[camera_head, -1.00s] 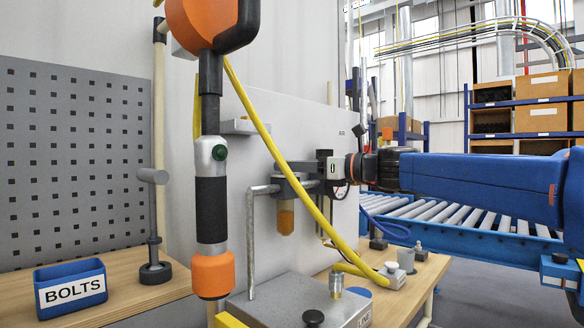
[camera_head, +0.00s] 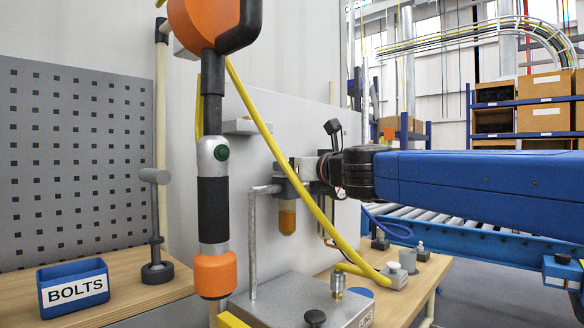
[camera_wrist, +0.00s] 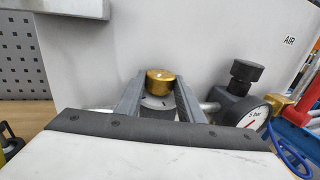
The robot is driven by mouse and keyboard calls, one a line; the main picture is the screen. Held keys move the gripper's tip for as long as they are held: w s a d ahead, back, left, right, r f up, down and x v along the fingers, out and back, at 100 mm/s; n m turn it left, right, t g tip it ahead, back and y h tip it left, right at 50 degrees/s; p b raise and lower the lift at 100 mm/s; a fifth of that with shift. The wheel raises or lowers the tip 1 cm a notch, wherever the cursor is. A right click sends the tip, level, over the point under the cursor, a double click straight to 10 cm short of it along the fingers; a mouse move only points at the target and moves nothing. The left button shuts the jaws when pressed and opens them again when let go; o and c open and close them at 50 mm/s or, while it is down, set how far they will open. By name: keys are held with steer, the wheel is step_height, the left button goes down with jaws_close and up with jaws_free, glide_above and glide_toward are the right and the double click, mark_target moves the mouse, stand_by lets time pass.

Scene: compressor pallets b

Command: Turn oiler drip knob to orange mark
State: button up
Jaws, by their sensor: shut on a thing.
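The oiler's brass drip knob (camera_wrist: 160,82) shows in the wrist view, with a small pale mark on its top. My gripper (camera_wrist: 159,87) is shut on the knob, one grey finger on each side. A grey collar or dial (camera_wrist: 158,102) shows just below the knob; no orange mark is clear on it. In the head view the oiler's amber bowl (camera_head: 287,219) hangs below its grey body (camera_head: 292,180). My gripper (camera_head: 304,168) reaches the top of the oiler from the right there, and the knob is hidden or too small to tell.
A pressure gauge (camera_wrist: 255,117) and a black knob (camera_wrist: 246,71) sit close right of my gripper. A yellow hose (camera_head: 268,137) runs diagonally in front of the oiler. An orange and black hanging tool (camera_head: 212,205) stands to the left. A grey pipe (camera_head: 252,245) rises beside the oiler.

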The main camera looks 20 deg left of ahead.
steer(key=shift+s+a+r+m+t+h, duration=0.1)
steer(key=shift+a+r+m+t+h, duration=0.1)
steer(key=shift+m+t+h, duration=0.5)
steer(key=shift+s+f+m+t+h, duration=0.1)
steer(key=shift+f+m+t+h, duration=0.2)
steer(key=shift+m+t+h, duration=0.5)
steer(key=m+t+h, duration=0.1)
steer(key=h, duration=0.1)
steer(key=m+t+h, duration=0.1)
steer(key=shift+s+a+m+h, duration=0.1)
steer(key=shift+a+m+h, duration=0.2)
steer(key=shift+h, duration=0.1)
steer(key=shift+a+m+t+h, duration=0.1)
steer(key=shift+m+t+h, duration=0.75)
steer(key=shift+h, duration=0.65)
steer(key=shift+m+h, duration=0.3)
steer(key=shift+m, duration=0.05)
steer(key=o, duration=1.1)
steer(key=shift+c, duration=0.2)
steer(key=shift+r+y, duration=0.1)
steer(key=shift+y, duration=0.3)
